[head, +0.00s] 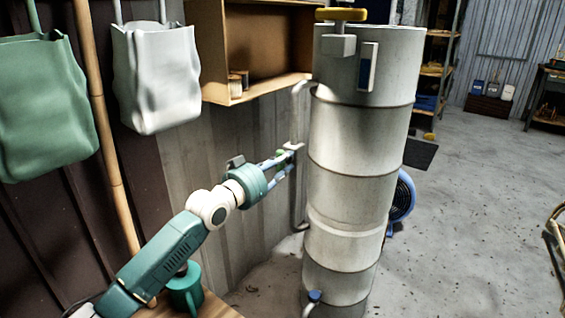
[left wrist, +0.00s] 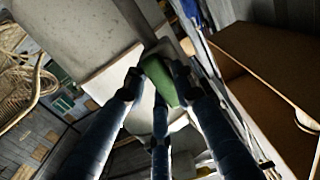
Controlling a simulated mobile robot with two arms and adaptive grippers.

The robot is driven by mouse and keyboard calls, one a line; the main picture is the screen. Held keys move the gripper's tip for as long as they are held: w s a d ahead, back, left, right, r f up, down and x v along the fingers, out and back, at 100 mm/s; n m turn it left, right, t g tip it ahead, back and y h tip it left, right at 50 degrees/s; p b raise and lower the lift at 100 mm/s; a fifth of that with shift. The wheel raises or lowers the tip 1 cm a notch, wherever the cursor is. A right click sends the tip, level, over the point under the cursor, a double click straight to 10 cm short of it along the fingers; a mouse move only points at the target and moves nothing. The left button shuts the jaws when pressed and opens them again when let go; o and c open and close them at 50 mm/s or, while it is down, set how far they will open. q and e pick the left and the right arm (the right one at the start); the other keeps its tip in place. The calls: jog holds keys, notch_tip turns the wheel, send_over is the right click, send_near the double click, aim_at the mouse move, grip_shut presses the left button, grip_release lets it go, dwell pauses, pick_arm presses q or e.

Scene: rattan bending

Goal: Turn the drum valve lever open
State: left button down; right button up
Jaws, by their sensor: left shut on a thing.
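The tall grey drum (head: 352,190) stands upright in the middle of the head view, with a grey pipe (head: 297,215) along its left side. A small green lever (head: 280,153) is at the valve on this pipe. It shows larger as a green grip in the left wrist view (left wrist: 160,82). My left gripper (head: 286,161) reaches in from the left and its fingers are closed around the green lever. In the left wrist view the fingertips sit on either side of it. My right gripper is not in view.
An open wooden wall box (head: 250,90) is above my left arm. A green and a white bag (head: 158,75) hang at left, near a bamboo pole (head: 97,110). A yellow handwheel (head: 341,14) tops the drum. A blue fan (head: 402,197) is behind it. The floor at right is mostly clear.

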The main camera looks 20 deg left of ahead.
pick_arm(q)
jog(key=shift+f, duration=0.15)
jog(key=c, duration=1.4)
grip_release()
jog(key=shift+s+a, duration=0.1)
jog(key=v, duration=1.2)
